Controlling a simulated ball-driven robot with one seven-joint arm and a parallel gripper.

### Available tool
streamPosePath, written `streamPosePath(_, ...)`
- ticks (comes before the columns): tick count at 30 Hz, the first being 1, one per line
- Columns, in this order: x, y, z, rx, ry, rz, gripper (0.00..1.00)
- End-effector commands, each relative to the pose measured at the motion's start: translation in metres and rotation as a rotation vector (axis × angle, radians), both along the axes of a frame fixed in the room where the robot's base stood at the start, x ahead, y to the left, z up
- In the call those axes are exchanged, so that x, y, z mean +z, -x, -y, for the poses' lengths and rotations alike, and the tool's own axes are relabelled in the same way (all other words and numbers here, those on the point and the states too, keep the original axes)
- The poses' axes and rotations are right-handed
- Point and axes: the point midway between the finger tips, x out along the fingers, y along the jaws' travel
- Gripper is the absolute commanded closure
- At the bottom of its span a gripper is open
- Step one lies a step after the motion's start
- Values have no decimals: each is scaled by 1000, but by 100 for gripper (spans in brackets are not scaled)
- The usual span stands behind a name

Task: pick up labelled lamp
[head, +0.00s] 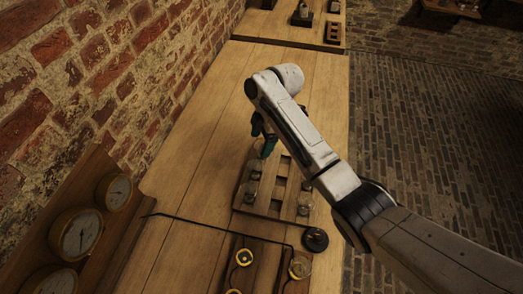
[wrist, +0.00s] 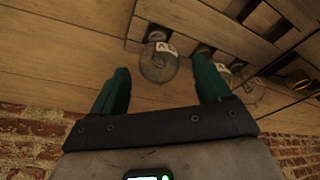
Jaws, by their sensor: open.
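A round clear glass lamp with a white label (wrist: 158,62) stands at the edge of a wooden rack (head: 272,209). In the wrist view it lies between and a little beyond my green fingertips. My gripper (head: 263,132) is open and empty above the rack's far end, and its two fingers show in the wrist view (wrist: 161,84). More glass pieces with white labels (wrist: 243,92) sit to the right, partly behind the right finger. In the head view, glass pieces stand along the rack's left side (head: 253,172) and right side (head: 305,198). The label marks are too small to read surely.
Brass-ringed pieces (head: 300,265) stand nearer. Gauges (head: 80,235) line the left, by the brick wall (head: 80,70). The table left of the rack is clear.

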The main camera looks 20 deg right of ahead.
Motion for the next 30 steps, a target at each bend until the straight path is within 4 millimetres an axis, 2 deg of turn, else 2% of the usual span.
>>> streamPosePath(7,-1,0,0,0,0,1,25)
streamPosePath(27,-1,0,0,-1,0,1,89)
streamPosePath(30,-1,0,0,0,0,1,89)
